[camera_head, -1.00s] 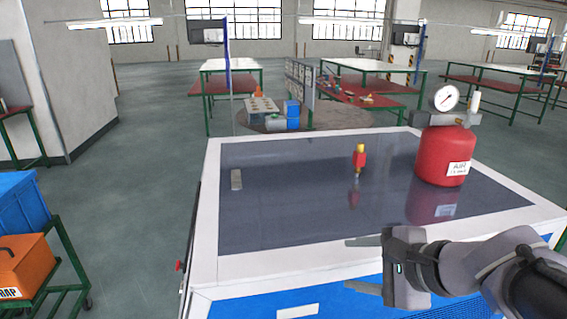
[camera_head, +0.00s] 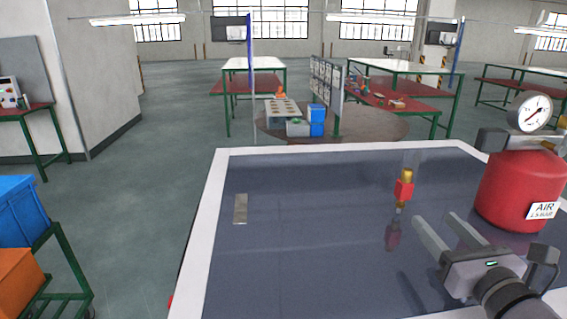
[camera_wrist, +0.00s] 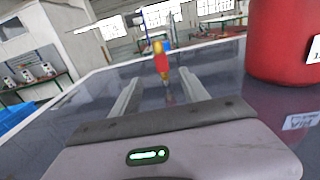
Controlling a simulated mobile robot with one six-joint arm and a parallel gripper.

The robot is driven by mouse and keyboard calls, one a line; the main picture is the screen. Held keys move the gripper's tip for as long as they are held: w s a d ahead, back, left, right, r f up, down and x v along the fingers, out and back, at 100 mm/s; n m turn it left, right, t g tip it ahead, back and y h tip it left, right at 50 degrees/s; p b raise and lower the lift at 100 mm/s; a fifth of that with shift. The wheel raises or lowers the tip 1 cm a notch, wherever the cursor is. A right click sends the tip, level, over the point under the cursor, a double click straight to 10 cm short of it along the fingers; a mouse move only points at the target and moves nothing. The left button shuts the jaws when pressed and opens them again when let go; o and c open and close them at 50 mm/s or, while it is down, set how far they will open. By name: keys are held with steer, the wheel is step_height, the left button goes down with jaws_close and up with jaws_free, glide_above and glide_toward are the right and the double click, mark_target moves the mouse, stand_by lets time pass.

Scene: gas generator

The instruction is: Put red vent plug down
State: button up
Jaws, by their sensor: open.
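The red vent plug (camera_head: 404,190) stands upright on the dark glossy tabletop (camera_head: 300,230), with a brass-yellow top and a thin lower tip. My gripper (camera_head: 447,230) is open and empty, to the right of and nearer than the plug in the head view, its fingers pointing toward the back of the table. In the wrist view the plug (camera_wrist: 161,62) shows beyond the fingertips, roughly between the two fingers. The fingers look apart from the plug.
A red air tank (camera_head: 520,190) with a gauge (camera_head: 531,112) stands on the table right of my gripper. A small flat metal plate (camera_head: 240,208) lies at the left of the tabletop. A cart with blue (camera_head: 20,220) and orange bins stands at the left.

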mark_target(408, 191)
steer(key=w+p, duration=0.1)
steer(key=p, duration=0.2)
steer(key=w+r+p, duration=0.1)
steer(key=w+p, duration=0.1)
steer(key=p, duration=0.1)
steer(key=shift+w+r, duration=0.1)
steer(key=shift+w, duration=0.2)
steer(key=w+p, duration=0.1)
steer(key=p, duration=0.2)
steer(key=shift+w+p, duration=0.15)
steer(key=shift+p, duration=0.25)
steer(key=w+p, duration=0.1)
steer(key=p, duration=0.2)
steer(key=shift+w+a+p, duration=0.1)
steer(key=shift+w+p, duration=0.1)
steer(key=shift+p, duration=0.1)
steer(key=w, duration=0.2)
steer(key=w+f+b, duration=0.1)
steer(key=w, duration=0.4)
steer(key=shift+w+f, duration=0.2)
steer(key=shift+w, duration=0.2)
steer(key=shift+s, duration=0.1)
steer(key=shift+c, duration=0.8)
jaws_close()
